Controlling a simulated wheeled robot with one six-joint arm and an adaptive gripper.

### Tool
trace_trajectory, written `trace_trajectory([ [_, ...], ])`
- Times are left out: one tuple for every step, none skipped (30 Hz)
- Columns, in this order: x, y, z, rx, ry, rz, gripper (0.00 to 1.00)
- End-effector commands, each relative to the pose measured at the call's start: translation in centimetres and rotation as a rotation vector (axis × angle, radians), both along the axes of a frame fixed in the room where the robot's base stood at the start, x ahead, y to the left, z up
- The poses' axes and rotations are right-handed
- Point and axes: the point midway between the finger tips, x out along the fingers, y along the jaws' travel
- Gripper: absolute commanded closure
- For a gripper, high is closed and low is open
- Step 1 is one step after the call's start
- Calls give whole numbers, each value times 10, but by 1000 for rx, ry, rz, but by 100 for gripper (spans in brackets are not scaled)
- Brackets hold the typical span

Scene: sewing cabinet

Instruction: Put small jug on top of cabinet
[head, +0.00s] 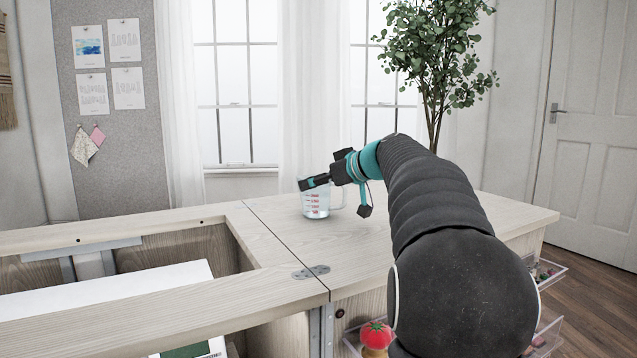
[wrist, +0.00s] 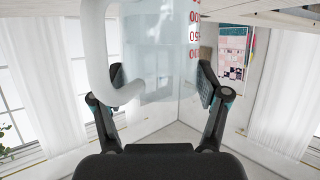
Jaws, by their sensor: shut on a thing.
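The small jug (head: 316,203) is clear, with red measuring marks and a handle on its right side in the head view. It is upright at the far part of the pale wooden cabinet top (head: 375,262). I cannot tell whether its base touches the wood. My gripper (head: 315,182) is shut on the jug near its rim. In the wrist view the jug (wrist: 165,45) fills the space between my two fingers (wrist: 163,88), with its whitish handle to the left.
The cabinet has an open well (head: 235,250) at the left, with a white panel (head: 150,285) in it. A metal hinge (head: 311,272) lies on the top. A red tomato pincushion (head: 376,336) and clear drawers (head: 548,274) are at the front. A leafy plant (head: 435,50) stands behind.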

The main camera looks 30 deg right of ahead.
Motion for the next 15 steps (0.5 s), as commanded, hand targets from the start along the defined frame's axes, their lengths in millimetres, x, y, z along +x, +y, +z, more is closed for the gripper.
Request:
trace_trajectory([
  [0,0,-2,0,-1,0,70],
  [0,0,-3,-1,-1,0,70],
  [0,0,-2,0,0,0,21],
  [0,0,-2,0,0,0,13],
  [0,0,-2,0,0,0,6],
  [0,0,-2,0,0,0,1],
  [0,0,-2,0,0,0,1],
  [0,0,-2,0,0,0,1],
  [0,0,-2,0,0,0,1],
  [0,0,-2,0,0,0,1],
  [0,0,-2,0,0,0,1],
  [0,0,-2,0,0,0,1],
  [0,0,-2,0,0,0,1],
  [0,0,-2,0,0,0,1],
  [0,0,-2,0,0,0,1],
])
